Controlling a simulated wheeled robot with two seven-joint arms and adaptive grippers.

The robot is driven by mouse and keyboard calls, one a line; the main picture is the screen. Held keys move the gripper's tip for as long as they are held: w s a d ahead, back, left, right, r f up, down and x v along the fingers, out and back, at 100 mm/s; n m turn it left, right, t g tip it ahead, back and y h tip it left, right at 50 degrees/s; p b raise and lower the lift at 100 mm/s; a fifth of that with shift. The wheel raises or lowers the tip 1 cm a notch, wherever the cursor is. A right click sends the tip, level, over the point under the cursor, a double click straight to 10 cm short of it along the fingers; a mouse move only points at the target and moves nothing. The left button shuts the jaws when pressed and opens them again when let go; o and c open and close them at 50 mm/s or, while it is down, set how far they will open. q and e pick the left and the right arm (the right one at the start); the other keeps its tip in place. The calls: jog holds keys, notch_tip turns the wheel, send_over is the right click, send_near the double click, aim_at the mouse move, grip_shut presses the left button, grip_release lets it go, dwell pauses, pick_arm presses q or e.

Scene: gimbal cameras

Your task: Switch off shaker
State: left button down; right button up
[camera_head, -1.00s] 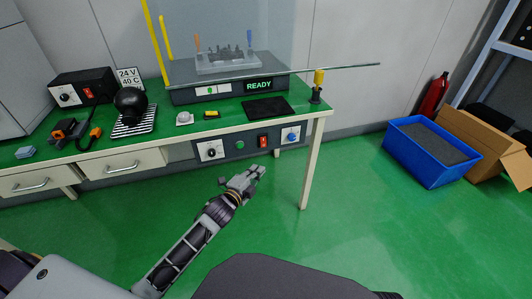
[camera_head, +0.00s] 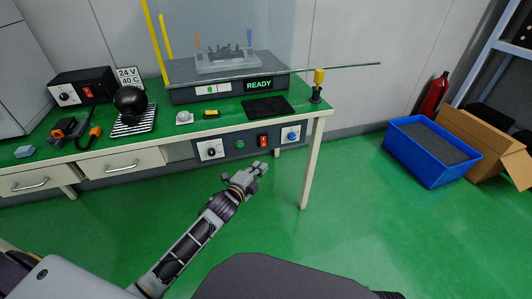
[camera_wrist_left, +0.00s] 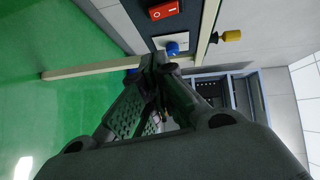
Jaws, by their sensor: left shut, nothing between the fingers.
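My left gripper (camera_head: 262,167) is shut and empty, below and in front of the red switch. In the wrist view, its fingertips (camera_wrist_left: 160,62) appear near the blue knob (camera_wrist_left: 172,48).
A clear screen (camera_head: 330,69) has an edge reaching past the bench's right side. A yellow-topped post (camera_head: 318,87) stands at the bench corner, above a bench leg (camera_head: 308,170). A blue bin (camera_head: 420,165) and a cardboard box (camera_head: 480,145) stand right. The floor between is clear.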

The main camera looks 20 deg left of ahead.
aim_at(263, 141)
pick_arm(q)
jog(key=a+b+x, duration=0.2)
jog(key=b+x, duration=0.1)
jog(key=x, duration=0.8)
jog(key=shift+w+a, duration=0.3)
jog(key=shift+a, duration=0.05)
pick_arm(e)
jog(key=shift+t, duration=0.6)
jog(key=r, duration=0.5)
jog(key=shift+a, duration=0.4)
pick_arm(q)
jog(key=shift+f, duration=0.15)
pick_arm(e)
jog(key=shift+s+f, duration=0.1)
jog(key=shift+f, duration=0.1)
